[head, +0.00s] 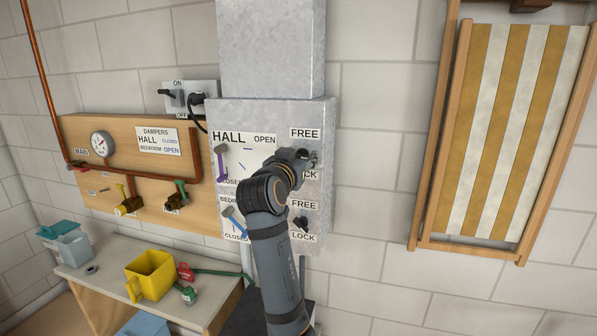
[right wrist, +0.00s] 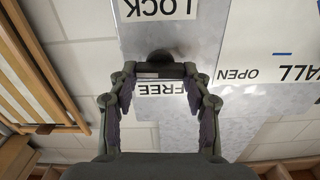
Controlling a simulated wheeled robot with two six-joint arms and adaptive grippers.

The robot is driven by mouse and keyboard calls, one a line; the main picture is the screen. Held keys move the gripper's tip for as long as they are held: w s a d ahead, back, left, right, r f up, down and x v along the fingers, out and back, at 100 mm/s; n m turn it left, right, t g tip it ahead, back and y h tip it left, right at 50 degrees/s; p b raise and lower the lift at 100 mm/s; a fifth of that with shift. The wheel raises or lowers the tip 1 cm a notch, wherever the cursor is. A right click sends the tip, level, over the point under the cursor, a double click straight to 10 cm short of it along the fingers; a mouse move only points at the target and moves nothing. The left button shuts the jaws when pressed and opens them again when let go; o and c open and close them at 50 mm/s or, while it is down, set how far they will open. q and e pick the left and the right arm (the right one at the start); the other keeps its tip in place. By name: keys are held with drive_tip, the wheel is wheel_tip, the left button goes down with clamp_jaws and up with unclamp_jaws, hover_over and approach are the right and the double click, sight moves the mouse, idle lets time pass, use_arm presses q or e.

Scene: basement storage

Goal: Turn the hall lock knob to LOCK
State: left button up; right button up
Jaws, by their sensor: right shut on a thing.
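The hall lock knob (right wrist: 160,57) is a black knob on the grey metal panel, between the FREE sign (head: 305,133) and the LOCK sign (right wrist: 158,8) of the hall row. My right gripper (head: 308,158) is at this knob and shut on it. In the right wrist view, both fingers of my gripper (right wrist: 161,72) close on the ends of its dark bar, and the picture is upside down. In the head view the gripper hides most of the knob, so which sign it points at cannot be told. My left gripper is not in view.
Below is a similar black bedroom lock knob (head: 300,223). A purple hall lever (head: 221,161) and a blue bedroom lever (head: 234,222) are to the left. A workbench (head: 110,274) with a yellow container (head: 150,273) stands at lower left. A striped deck chair (head: 505,130) hangs right.

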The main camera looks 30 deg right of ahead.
drive_tip(key=shift+d+f+m+b, duration=0.1)
drive_tip(key=shift+f+m+b, duration=0.05)
drive_tip(key=shift+m+b, duration=1.75)
drive_tip(key=shift+f+m+b, duration=0.1)
drive_tip(key=shift+m+b, duration=1.45)
drive_tip(key=shift+m, duration=0.65)
drive_tip(key=shift+r, duration=0.1)
drive_tip(key=o, duration=0.9)
drive_tip(key=shift+o, duration=1.3)
drive_tip(key=shift+w, duration=0.1)
